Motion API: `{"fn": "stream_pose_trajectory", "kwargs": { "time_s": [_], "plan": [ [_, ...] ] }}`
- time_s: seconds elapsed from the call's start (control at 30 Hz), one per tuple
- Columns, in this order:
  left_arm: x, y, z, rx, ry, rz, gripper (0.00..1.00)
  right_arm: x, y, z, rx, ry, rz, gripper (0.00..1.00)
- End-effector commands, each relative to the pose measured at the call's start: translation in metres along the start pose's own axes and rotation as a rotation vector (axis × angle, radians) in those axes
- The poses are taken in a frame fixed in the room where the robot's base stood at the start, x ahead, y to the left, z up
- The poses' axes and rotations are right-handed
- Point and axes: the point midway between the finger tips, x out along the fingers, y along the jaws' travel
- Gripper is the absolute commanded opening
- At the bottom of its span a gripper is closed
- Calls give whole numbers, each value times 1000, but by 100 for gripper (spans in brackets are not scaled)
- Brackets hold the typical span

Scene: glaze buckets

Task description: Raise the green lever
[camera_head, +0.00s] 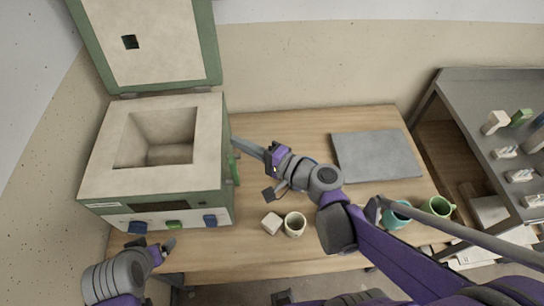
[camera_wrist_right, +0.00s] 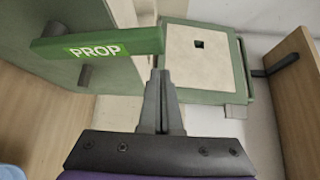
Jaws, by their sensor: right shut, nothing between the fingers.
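The green lever (camera_head: 235,168) is on the right side of the kiln (camera_head: 92,182). In the right wrist view the lever (camera_wrist_right: 105,44) is a green bar with the white word PROP, reaching across the upper left. My right gripper (camera_head: 237,143) is at the kiln's right side, beside the lever. In the wrist view my right gripper (camera_wrist_right: 160,74) is shut and empty, its tips by the lever's right end; I cannot tell if they touch. My left gripper (camera_head: 158,246) is low at the left, in front of the kiln; its jaws are unclear.
The kiln lid (camera_head: 150,40) stands open. A small pale block (camera_head: 271,223) and a cream cup (camera_head: 294,225) are on the wooden table (camera_head: 290,125) below my right arm. A grey slab (camera_head: 375,156), a teal cup (camera_head: 397,214) and a green cup (camera_head: 437,206) are further right.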

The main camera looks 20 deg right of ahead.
Motion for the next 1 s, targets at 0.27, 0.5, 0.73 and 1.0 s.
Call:
{"fn": "stream_pose_trajectory", "kwargs": {
  "time_s": [0.27,0.5,0.73,1.0],
  "plan": [
    [2,0,2,0,-2,0,89,-57,8,-3,0,9,0,0],
    [2,0,3,0,-3,0,89,-88,12,-4,0,8,0,0],
    [3,0,3,0,-3,0,89,-99,13,-2,0,3,-1,0],
    [3,0,3,0,-3,0,89,-99,13,-2,0,3,-1,0]
  ]
}}
